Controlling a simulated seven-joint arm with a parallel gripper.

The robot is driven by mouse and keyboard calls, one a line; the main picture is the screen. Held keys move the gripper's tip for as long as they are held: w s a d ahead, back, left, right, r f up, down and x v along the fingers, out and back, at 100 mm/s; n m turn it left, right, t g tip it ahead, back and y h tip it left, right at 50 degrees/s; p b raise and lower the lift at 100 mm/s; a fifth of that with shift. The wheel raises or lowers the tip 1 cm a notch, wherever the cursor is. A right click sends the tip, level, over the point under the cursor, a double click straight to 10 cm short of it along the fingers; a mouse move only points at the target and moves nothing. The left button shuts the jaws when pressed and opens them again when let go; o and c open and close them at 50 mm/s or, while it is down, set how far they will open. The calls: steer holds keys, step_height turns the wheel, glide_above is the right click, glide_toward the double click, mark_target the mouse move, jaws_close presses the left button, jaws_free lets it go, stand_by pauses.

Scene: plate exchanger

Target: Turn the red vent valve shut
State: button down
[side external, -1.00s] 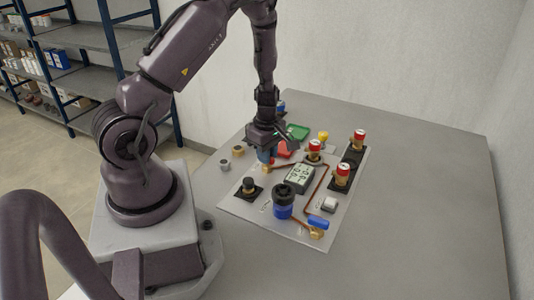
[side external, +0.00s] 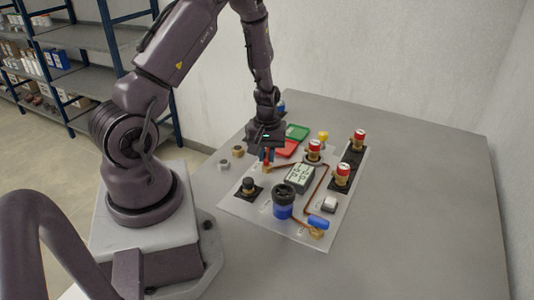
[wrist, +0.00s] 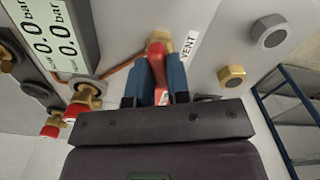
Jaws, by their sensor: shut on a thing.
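The red vent valve handle (wrist: 157,62) shows in the wrist view between the two blue fingers of my gripper (wrist: 157,82). The fingers are shut on it, one on each side. The handle runs from its brass body (wrist: 161,40) toward my palm, at an angle to the copper pipe that leads off left. A white label reading VENT (wrist: 189,46) lies beside the valve. In the side view my gripper (side external: 267,156) is low at the left part of the panel, and its fingers hide most of the valve.
The light panel (side external: 240,207) carries a pressure display (side external: 299,178), which reads 0.0 bar twice in the wrist view. Red-capped brass valves (side external: 314,150) stand to the right. A blue-bodied black-capped part (side external: 283,202) stands in front. Brass (wrist: 232,76) and grey nuts (wrist: 269,32) lie nearby.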

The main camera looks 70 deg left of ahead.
mark_target(266, 156)
steer(key=shift+m, duration=2.1)
steer(key=c, duration=1.1)
jaws_free()
step_height(266, 156, up, 13)
steer(key=shift+r, duration=0.1)
steer(key=s+d+r+m+t, duration=0.2)
steer(key=s+d+r+m, duration=0.1)
steer(key=d+r, duration=0.3)
steer(key=s+d+r+m+t, duration=0.1)
steer(key=s+d+r+m, duration=0.1)
steer(key=d+r, duration=0.4)
steer(key=s+d+r+m+t, duration=0.2)
steer(key=s+d+r+m, duration=0.1)
steer(key=d+r, duration=0.3)
steer(key=shift+s+d+m+t, duration=0.15)
steer(key=shift+s+d+m, duration=0.1)
steer(key=shift+d, duration=0.4)
steer(key=shift+s+d+m+t, duration=0.15)
steer(key=shift+d+m, duration=0.1)
steer(key=shift+d, duration=0.35)
